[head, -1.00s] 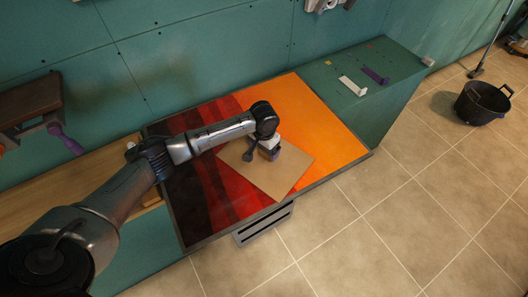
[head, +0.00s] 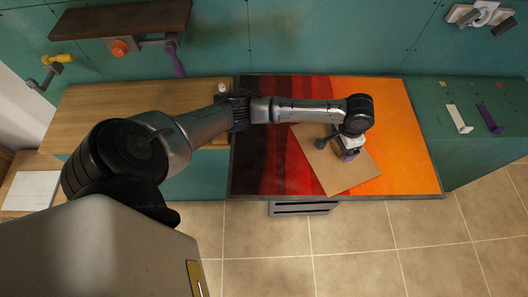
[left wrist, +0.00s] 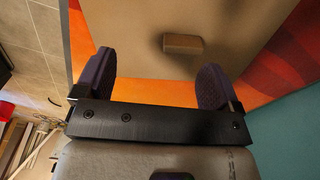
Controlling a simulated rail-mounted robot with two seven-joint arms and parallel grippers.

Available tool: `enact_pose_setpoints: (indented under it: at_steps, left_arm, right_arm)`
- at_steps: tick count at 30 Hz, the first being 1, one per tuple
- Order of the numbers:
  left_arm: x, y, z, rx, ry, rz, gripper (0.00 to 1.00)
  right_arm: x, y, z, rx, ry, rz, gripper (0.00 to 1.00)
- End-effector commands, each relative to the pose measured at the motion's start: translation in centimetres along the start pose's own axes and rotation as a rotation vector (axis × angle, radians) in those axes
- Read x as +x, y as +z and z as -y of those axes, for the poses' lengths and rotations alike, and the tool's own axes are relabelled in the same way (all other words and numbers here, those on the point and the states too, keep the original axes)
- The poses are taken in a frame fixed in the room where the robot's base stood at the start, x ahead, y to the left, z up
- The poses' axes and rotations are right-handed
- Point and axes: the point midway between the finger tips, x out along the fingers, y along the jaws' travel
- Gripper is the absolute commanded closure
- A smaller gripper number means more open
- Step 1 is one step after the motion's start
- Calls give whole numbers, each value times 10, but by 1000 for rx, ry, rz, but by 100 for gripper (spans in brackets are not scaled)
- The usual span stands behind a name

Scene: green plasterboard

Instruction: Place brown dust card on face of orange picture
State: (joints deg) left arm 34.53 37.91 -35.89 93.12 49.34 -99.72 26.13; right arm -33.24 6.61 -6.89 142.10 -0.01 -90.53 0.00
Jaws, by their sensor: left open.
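The brown dust card (head: 335,177) lies on the face of the orange picture (head: 405,140), set at an angle over its red and orange bands. In the left wrist view the card (left wrist: 215,22) has a small brown block (left wrist: 182,43) standing on it, like a handle. My left gripper (head: 348,155) is over the card. In the left wrist view the gripper (left wrist: 157,64) is open with its two purple fingers apart and nothing between them; the block is beyond the fingertips. Part of the card is hidden by my left arm in the head view. My right gripper is not in view.
The picture lies flat with a dark frame on the bench. A white bracket (head: 459,119) and a purple bracket (head: 490,118) lie on the green surface at right. A wooden worktop (head: 120,110) is at left, below a dark shelf (head: 120,18) on the green wall.

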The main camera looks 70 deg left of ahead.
Motion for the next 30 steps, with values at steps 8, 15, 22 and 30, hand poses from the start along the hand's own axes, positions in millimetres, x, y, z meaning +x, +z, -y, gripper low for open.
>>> enact_pose_setpoints:
  at_steps: [8, 15, 22, 30]
  left_arm:
    - [69, 103, -104, 210, 97, -115, 11]
    - [76, 184, -133, 216, 114, -221, 11]
    - [65, 250, -128, 156, 59, -273, 11]
    - [50, 293, -111, 104, -21, -286, 11]
  right_arm:
    - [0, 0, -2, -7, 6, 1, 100]
    - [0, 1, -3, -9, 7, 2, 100]
    - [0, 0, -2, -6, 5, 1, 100]
    - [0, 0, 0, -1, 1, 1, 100]
